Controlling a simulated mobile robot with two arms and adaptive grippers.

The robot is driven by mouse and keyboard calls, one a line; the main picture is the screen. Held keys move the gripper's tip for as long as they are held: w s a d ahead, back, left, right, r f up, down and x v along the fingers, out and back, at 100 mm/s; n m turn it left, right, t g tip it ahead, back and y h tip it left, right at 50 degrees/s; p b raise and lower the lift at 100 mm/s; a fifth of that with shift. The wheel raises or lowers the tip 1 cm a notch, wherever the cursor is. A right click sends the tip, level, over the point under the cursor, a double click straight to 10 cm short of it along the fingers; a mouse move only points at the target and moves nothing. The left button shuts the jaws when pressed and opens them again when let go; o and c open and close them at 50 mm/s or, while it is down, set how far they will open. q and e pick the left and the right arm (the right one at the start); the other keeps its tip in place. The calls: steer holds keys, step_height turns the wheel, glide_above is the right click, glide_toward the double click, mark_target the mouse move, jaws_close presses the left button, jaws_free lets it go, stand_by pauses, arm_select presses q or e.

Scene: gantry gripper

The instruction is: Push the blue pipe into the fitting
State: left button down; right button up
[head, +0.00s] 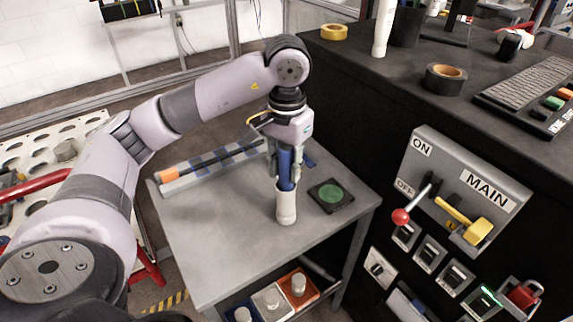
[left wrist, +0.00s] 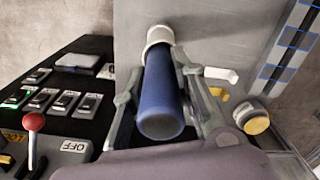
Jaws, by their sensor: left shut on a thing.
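The blue pipe (head: 286,168) stands near upright over the grey table, with its lower end at the mouth of the white fitting (head: 286,206). My left gripper (head: 284,176) is shut on the pipe, one finger on each side, above the fitting. In the left wrist view the pipe (left wrist: 161,105) runs between the fingers of the gripper (left wrist: 158,78) to the white fitting (left wrist: 160,36). The pipe's far end meets the fitting's rim; how deep it sits inside is hidden. My right gripper is not in view.
A black pad with a green disc (head: 331,195) lies right of the fitting. A rail with blue and orange parts (head: 215,166) lies along the table's back. A black counter with a switch panel (head: 455,195) stands right. The table's front left is clear.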

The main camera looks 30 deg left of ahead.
mark_target(287, 146)
arm_select(q)
steer(key=shift+f+b, duration=1.25)
steer(key=shift+f, duration=0.2)
steer(key=c, duration=1.2)
jaws_free()
steer(key=shift+r, duration=0.1)
step_height(287, 146, up, 12)
steer(key=shift+c, duration=0.4)
